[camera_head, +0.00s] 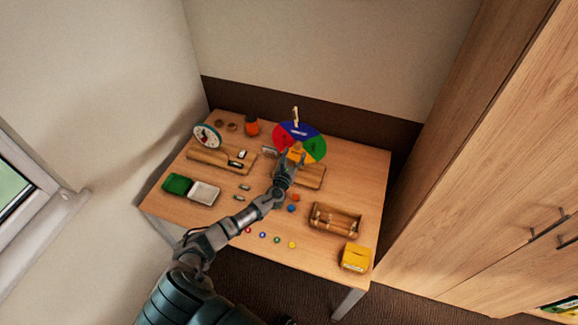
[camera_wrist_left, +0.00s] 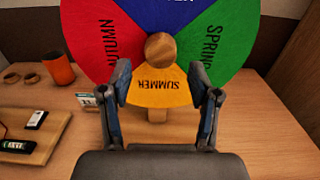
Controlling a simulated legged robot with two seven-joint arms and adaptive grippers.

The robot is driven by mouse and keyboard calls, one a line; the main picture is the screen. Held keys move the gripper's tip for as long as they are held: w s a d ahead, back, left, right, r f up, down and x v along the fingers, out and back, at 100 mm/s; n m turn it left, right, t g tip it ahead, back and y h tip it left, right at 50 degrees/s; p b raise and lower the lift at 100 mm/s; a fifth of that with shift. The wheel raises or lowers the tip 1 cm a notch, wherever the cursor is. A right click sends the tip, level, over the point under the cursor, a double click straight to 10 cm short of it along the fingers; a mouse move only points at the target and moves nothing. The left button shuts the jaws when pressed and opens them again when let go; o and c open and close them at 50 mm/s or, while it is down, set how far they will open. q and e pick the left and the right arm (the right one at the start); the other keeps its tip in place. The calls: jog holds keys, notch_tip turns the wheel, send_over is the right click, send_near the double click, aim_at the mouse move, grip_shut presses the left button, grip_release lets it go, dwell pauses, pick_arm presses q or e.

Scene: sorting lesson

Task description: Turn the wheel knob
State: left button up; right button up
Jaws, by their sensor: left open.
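The season wheel (camera_head: 312,135) stands at the back of the wooden table, with blue, green, red and yellow sectors. In the left wrist view the wheel (camera_wrist_left: 158,93) shows SUMMER on its yellow sector at the bottom, AUTUMN on the left and SPRING on the right. Its round wooden knob (camera_wrist_left: 161,47) is at the wheel's centre. My left gripper (camera_head: 294,158) is in front of the wheel. In the left wrist view the left gripper (camera_wrist_left: 162,80) is open, its fingers on either side below the knob, with nothing between them held. My right gripper is not in view.
A clock (camera_head: 206,136), an orange cup (camera_head: 252,128), a green box (camera_head: 177,184), a white tray (camera_head: 204,193), a wooden rack (camera_head: 335,220) and a yellow box (camera_head: 355,257) stand on the table (camera_head: 371,170). Several small coloured pieces lie near the front edge.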

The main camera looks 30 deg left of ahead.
pick_arm(q)
jog(key=v, duration=0.9)
jog(key=shift+s, duration=0.3)
jog(key=shift+f, duration=0.1)
